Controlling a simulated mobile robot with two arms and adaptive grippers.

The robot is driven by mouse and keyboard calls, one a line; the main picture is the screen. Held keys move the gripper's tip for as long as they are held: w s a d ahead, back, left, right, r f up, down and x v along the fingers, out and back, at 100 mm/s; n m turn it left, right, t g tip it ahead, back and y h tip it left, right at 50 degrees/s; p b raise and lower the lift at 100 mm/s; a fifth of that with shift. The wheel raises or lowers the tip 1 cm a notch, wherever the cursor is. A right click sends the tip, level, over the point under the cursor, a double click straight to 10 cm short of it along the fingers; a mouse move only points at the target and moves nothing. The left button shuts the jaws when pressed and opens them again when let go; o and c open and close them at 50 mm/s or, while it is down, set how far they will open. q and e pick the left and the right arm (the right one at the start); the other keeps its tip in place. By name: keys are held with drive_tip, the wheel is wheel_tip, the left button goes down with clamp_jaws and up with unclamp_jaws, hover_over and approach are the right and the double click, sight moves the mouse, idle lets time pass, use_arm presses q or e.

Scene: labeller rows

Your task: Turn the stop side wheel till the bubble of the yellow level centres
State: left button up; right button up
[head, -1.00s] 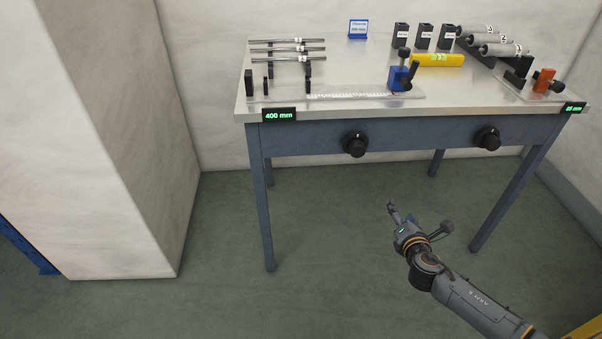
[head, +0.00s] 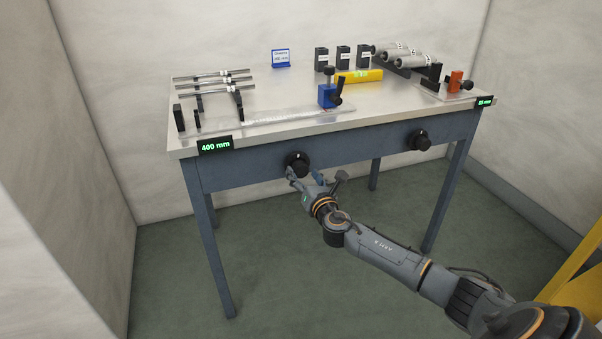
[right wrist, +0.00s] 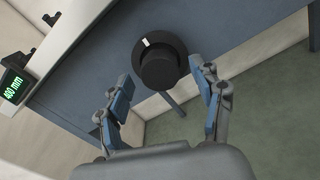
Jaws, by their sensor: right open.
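The yellow level (head: 358,76) lies on the table top in the head view, behind the blue stop block (head: 329,95); its green vial shows, but the bubble is too small to read. Two black wheels sit on the table's front apron: the left wheel (head: 297,163), below the stop side, and the right wheel (head: 420,140). My right gripper (head: 305,177) is just below and in front of the left wheel. In the right wrist view the left wheel (right wrist: 160,63), with a white mark, lies beyond and between the open fingers (right wrist: 165,95), apart from them. My left gripper is not in view.
The table (head: 255,135) carries metal rods on a rack (head: 213,82), black blocks (head: 343,57), rollers (head: 405,57) and an orange block (head: 455,81). Displays show 400 mm (head: 215,146) and, at right, a small reading (head: 484,102). Floor before the table is clear.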

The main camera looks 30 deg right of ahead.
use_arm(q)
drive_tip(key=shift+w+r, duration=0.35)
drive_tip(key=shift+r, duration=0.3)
use_arm(e)
drive_tip(key=shift+x, duration=1.2)
drive_tip(key=c, duration=1.1)
drive_tip(key=shift+c, duration=0.2)
